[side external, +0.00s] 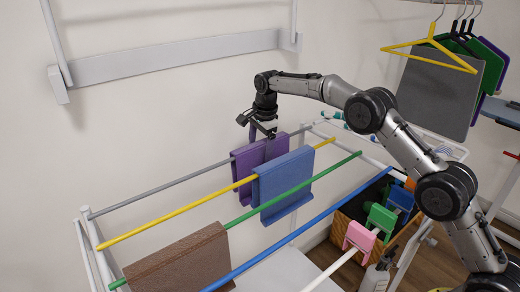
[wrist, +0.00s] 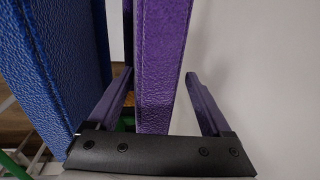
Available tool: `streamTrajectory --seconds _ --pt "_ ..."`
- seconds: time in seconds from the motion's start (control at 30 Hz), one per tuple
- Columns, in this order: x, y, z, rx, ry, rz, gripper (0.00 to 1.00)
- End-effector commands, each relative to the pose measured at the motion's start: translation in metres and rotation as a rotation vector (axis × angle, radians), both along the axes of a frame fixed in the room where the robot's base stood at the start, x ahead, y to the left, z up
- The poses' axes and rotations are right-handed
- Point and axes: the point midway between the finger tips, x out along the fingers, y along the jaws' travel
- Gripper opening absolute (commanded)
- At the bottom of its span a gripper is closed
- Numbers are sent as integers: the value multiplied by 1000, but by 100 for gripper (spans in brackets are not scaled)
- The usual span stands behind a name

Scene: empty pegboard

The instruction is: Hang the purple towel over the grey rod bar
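The purple towel (side external: 243,163) hangs folded over the grey rod bar (side external: 160,189), the rearmost bar of the rack, towards its right part. My gripper (side external: 261,140) is at the towel's top from above. In the wrist view the purple towel (wrist: 160,60) stands between the two fingers of my gripper (wrist: 158,90). The fingers are apart, with a clear gap on the right side and a smaller one on the left. The towel's lower part is partly hidden behind the blue towel in the side view.
A blue towel (side external: 284,182) hangs on the yellow bar (side external: 180,211), close in front; it fills the wrist view's left side (wrist: 62,60). A brown towel (side external: 180,262) hangs on the green bar (side external: 245,217). A box (side external: 345,220) with pink and green items stands right. The wall is behind.

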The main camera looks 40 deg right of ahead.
Motion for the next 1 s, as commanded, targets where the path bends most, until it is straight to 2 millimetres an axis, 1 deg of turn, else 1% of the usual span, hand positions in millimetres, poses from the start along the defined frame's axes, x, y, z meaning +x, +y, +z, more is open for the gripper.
streamTrajectory --seconds 0.17,0.27,0.37,0.6,0.77,0.9,1.0 --pt "-1 0 1 0 2 0 83" --pt "-1 0 9 0 0 0 83" --pt "-4 0 25 0 -1 0 83" --pt "-11 0 77 0 -4 0 83" --pt "-16 0 109 0 -3 0 83" --pt "-19 0 125 0 -2 0 83" --pt "-20 0 132 0 0 0 83"
